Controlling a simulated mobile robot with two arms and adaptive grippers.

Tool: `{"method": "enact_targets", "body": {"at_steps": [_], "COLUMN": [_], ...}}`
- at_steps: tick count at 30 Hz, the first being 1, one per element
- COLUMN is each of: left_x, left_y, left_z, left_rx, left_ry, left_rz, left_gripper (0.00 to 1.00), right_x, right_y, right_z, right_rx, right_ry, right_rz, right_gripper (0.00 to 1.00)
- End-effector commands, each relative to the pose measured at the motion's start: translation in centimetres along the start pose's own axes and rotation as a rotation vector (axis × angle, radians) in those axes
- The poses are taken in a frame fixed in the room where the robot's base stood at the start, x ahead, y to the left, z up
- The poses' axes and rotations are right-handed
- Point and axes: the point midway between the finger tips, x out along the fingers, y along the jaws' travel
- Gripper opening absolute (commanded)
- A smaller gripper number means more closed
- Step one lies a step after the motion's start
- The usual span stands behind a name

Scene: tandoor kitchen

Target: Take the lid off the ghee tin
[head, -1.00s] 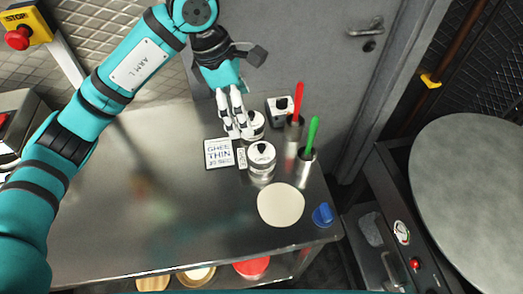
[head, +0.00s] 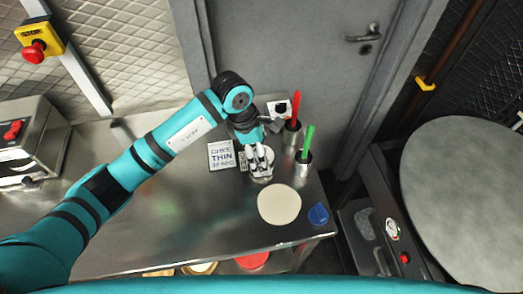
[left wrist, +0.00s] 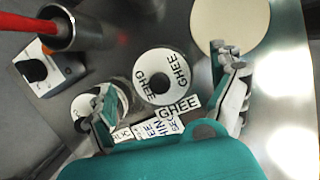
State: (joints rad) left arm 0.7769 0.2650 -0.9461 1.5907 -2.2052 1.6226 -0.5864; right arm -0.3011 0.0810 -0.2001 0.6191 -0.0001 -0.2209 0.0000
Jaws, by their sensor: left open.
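The ghee tin (head: 262,179) stands on the steel table, mostly hidden under my left gripper (head: 260,158) in the head view. In the left wrist view its round white lid (left wrist: 176,66) carries the word GHEE and a dark knob in the middle. My left gripper also shows in the left wrist view (left wrist: 170,98), open, with one finger on each side of the tin. I cannot tell whether the fingers touch the lid. A second white-lidded tin (left wrist: 82,105) stands just left of it there, partly behind the left finger. My right gripper is not in view.
Steel cups with a red handle (head: 296,104) and a green handle (head: 308,143) stand close by. A knobbed box (head: 278,106) is behind. A label card (head: 220,154), a pale disc (head: 279,204) and a blue item (head: 318,213) surround the tin.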

Motion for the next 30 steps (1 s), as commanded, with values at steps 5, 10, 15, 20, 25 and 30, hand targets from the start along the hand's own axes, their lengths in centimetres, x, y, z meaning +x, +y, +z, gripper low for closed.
{"method": "enact_targets", "body": {"at_steps": [5,10,15,20,25,30], "left_x": [0.24,0.21,0.19,0.17,0.15,-0.4], "left_y": [0.02,0.02,0.03,0.03,0.04,0.16], "left_z": [-0.05,-0.04,-0.04,-0.04,-0.03,0.15], "left_rx": [0.0,0.0,0.0,0.0,0.0,0.002], "left_ry": [0.001,0.001,0.001,0.0,0.0,-0.001], "left_rz": [0.0,0.001,0.001,0.001,0.001,0.005], "left_gripper": [0.94,0.81,0.59,0.46,0.45,0.45], "right_x": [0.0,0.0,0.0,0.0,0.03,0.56], "right_y": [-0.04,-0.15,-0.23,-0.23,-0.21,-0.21], "right_z": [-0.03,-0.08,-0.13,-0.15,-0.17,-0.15], "right_rx": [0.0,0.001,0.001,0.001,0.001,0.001], "right_ry": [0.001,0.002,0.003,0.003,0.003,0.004], "right_rz": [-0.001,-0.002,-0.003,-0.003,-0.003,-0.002], "right_gripper": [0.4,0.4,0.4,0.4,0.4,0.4]}}
